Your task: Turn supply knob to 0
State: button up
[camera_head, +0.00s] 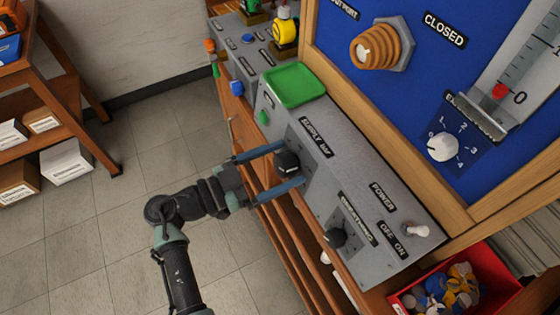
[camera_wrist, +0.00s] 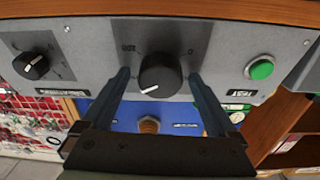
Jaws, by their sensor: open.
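The supply knob (camera_head: 287,162) is a black round knob on the sloped grey panel, beside a label that starts with SUPPLY. My gripper (camera_head: 292,164) is open, with one blue finger on each side of this knob. The wrist view shows the knob (camera_wrist: 160,75) between the two fingertips (camera_wrist: 159,77), with a gap on each side. Its white pointer line points to the lower left in that view.
A second black knob (camera_head: 336,238) and a POWER toggle switch (camera_head: 416,231) sit further along the panel. A green button (camera_head: 263,117) and a green tray (camera_head: 294,85) are at its other end. A blue board (camera_head: 400,75) rises behind. A red bin (camera_head: 455,290) stands at lower right.

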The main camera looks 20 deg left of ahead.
jog(key=c, duration=1.4)
